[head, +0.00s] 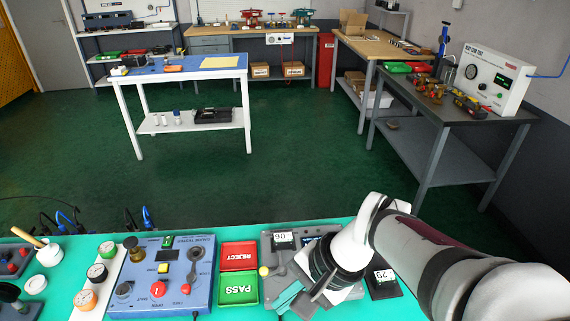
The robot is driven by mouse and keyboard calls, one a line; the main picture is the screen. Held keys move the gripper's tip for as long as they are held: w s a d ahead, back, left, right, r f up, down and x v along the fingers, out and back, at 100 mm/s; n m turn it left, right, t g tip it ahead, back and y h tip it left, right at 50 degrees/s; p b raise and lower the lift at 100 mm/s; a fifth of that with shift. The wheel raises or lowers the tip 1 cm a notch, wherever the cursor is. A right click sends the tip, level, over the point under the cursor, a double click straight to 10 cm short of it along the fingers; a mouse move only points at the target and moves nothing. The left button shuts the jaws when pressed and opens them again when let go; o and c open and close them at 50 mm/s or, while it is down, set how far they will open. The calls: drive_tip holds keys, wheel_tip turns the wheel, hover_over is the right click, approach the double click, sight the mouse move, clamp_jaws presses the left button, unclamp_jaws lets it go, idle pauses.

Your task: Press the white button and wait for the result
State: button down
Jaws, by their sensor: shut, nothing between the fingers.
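My gripper (300,297) is at the bottom centre-right, pointing down over a grey device (274,257) on the green bench mat. The gripper is shut and empty. The device carries a small display reading 90 (283,238) and a yellow ball-topped part (263,271) at its left. My gripper and wrist cover much of the device. I cannot make out a white button; it may be hidden behind my gripper. I cannot tell whether the fingertips touch anything.
Left of the device lie a red REJECT tray (239,256) and a green PASS tray (238,289). Further left stands a blue tester box (135,290) with a lever and red knobs, then several gauges (97,272). A black block labelled 29 (383,290) is partly behind my arm.

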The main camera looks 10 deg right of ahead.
drive_tip(key=w+d+f+m+t, duration=0.2)
drive_tip(key=w+d+m, duration=0.1)
drive_tip(key=w, duration=0.4)
drive_tip(key=w+d+f+m+t, duration=0.1)
drive_tip(key=w+d+f+m, duration=0.2)
drive_tip(key=w, duration=0.4)
drive_tip(key=w+d+f+m+t, duration=0.2)
drive_tip(key=w+d+f+m, duration=0.1)
drive_tip(key=w, duration=0.4)
drive_tip(key=shift+w+d+t+y, duration=0.3)
drive_tip(key=shift+w+d, duration=0.05)
drive_tip(key=shift+d, duration=0.2)
drive_tip(key=shift+f, duration=4.35)
drive_tip(key=shift+f, duration=0.4)
drive_tip(key=shift+f, duration=0.4)
drive_tip(key=shift+r, duration=0.85)
